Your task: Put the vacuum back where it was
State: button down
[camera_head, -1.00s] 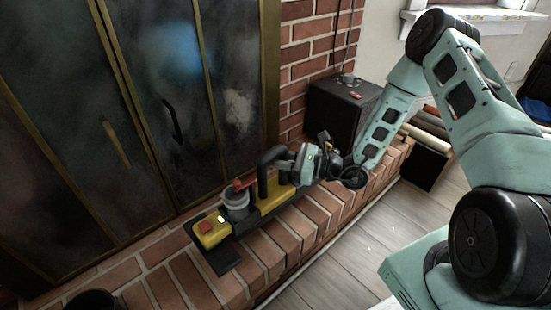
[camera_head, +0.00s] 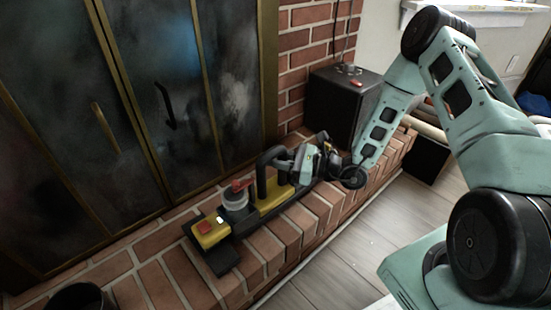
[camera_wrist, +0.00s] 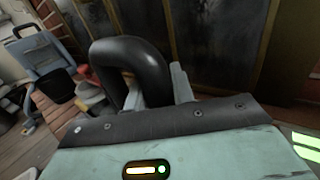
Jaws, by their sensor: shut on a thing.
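The vacuum (camera_head: 270,203) is yellow and black with a clear cup and red parts. In the head view it lies along the brick hearth in front of the dark fireplace doors, its flat black head toward the lower left. My gripper (camera_head: 285,172) is at its looped black handle and shut on it. The handle (camera_wrist: 145,62) stands up large in the wrist view, with part of a finger beside it. The wrist housing hides the fingertips' contact. I cannot tell whether the vacuum rests on the bricks or hangs just above them.
A black box (camera_head: 338,98) with a small red item on top stands on the hearth at the back right. A dark bucket (camera_head: 80,297) is at the lower left. The fireplace doors (camera_head: 165,110) rise close behind the vacuum. Wooden floor (camera_head: 330,262) is clear in front.

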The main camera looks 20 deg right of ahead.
jog(key=shift+f, duration=0.45)
dwell(0.4)
jog(key=c, duration=1.1)
grip_release()
jog(key=shift+f+b, duration=0.2)
jog(key=shift+b, duration=0.1)
jog(key=shift+s+d+r+p, duration=0.1)
jog(key=shift+s+d+p, duration=0.2)
jog(key=shift+d, duration=0.1)
jog(key=p+v, duration=0.5)
jog(key=v, duration=1.1)
jog(key=shift+s, duration=0.2)
jog(key=shift+d, duration=0.1)
